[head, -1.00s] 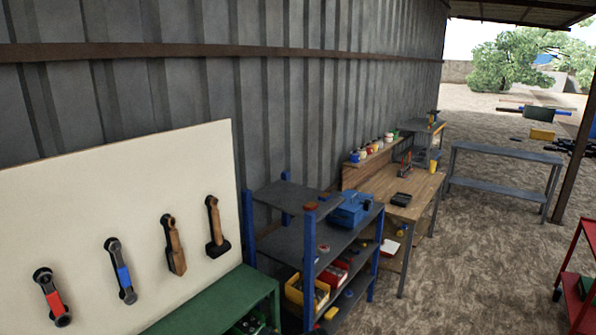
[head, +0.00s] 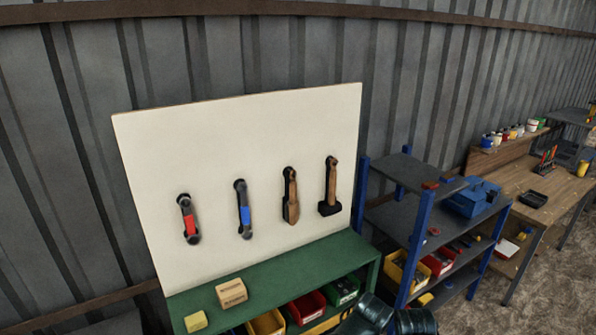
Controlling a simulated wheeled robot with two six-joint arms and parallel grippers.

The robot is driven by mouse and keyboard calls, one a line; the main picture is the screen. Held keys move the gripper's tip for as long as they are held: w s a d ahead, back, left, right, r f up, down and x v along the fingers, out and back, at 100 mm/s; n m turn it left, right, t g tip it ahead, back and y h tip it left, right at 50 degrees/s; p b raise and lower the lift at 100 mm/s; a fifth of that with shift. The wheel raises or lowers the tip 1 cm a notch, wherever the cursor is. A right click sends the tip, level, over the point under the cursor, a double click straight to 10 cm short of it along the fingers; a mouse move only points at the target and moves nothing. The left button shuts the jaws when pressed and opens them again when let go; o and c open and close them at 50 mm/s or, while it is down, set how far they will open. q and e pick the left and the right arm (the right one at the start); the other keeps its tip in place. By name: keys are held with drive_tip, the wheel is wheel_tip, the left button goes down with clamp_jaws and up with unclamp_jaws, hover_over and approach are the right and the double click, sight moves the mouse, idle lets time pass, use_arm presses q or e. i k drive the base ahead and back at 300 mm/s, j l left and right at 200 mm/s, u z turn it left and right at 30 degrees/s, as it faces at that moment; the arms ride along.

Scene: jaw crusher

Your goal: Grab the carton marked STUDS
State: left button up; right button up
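A light brown carton (head: 231,293) sits on the green bench top (head: 290,263), below the white tool board. It has dark marking on its front face, too small to read, so I cannot tell whether it says STUDS. A smaller yellowish block (head: 195,321) lies to its left, near the bench's left end. Dark rounded parts at the bottom edge of the head view look like my own arm. Neither gripper's fingers show.
The white board (head: 140,150) holds several hanging tools. Red, yellow and green bins (head: 306,307) sit under the bench top. A blue-post shelf (head: 418,235) with a blue toolbox (head: 471,198) stands to the right, then a wooden workbench (head: 550,180). Open ground lies at lower right.

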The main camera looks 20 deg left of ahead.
sight(231, 293)
drive_tip(key=u, duration=1.4)
drive_tip(key=i+l, duration=0.3)
drive_tip(key=i, duration=0.15)
drive_tip(key=i+l+z, duration=0.15)
drive_tip(key=i, duration=0.3)
drive_tip(key=l, duration=0.1)
